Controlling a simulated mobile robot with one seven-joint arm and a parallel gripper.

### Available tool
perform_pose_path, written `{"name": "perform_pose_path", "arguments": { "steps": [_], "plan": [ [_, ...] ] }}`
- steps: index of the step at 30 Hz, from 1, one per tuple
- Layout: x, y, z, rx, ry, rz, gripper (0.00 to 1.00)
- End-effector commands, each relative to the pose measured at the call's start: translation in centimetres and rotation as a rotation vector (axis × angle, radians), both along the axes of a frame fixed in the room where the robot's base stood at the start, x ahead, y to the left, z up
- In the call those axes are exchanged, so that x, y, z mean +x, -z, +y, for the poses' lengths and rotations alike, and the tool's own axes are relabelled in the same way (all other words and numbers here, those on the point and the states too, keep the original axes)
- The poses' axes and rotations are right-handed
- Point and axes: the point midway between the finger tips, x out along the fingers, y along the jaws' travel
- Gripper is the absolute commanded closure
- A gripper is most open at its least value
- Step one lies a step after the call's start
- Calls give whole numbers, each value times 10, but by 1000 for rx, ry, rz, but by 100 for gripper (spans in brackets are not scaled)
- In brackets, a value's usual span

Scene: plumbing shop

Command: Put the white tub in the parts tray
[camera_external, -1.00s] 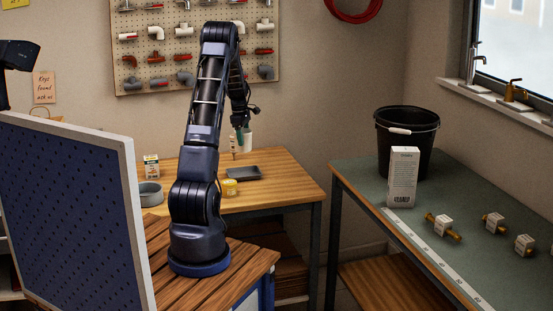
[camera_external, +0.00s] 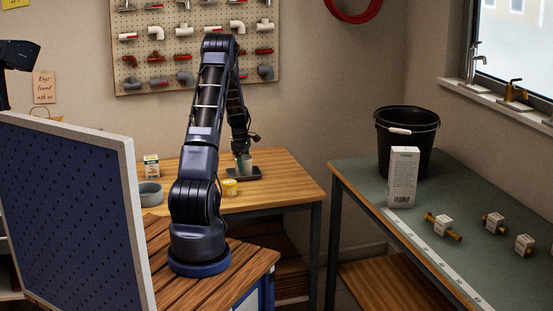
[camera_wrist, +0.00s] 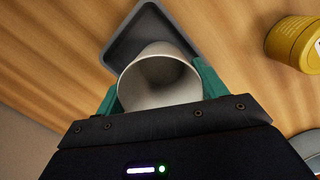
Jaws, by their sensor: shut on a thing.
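The white tub (camera_wrist: 158,78) is held between the two green fingers of my gripper (camera_wrist: 160,90) in the wrist view, with its open, empty inside facing the camera. The dark grey parts tray (camera_wrist: 145,30) lies on the wooden bench directly behind and below the tub. In the outside view the tray (camera_external: 257,175) is partly hidden by the tub and my gripper (camera_external: 243,160). I cannot tell whether the tub's base touches the tray floor.
A grey bowl (camera_external: 150,193) and a small box (camera_external: 151,166) stand further left. The bench (camera_external: 290,183) is clear to the right.

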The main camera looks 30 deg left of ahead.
Motion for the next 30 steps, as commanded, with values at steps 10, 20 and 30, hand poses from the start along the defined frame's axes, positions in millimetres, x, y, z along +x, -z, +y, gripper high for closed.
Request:
{"name": "perform_pose_path", "arguments": {
  "steps": [10,20,30],
  "plan": [
    [0,2,0,0,0,-1,25],
    [0,2,0,0,0,-1,7],
    [0,-30,3,1,0,-4,7]
  ]
}}
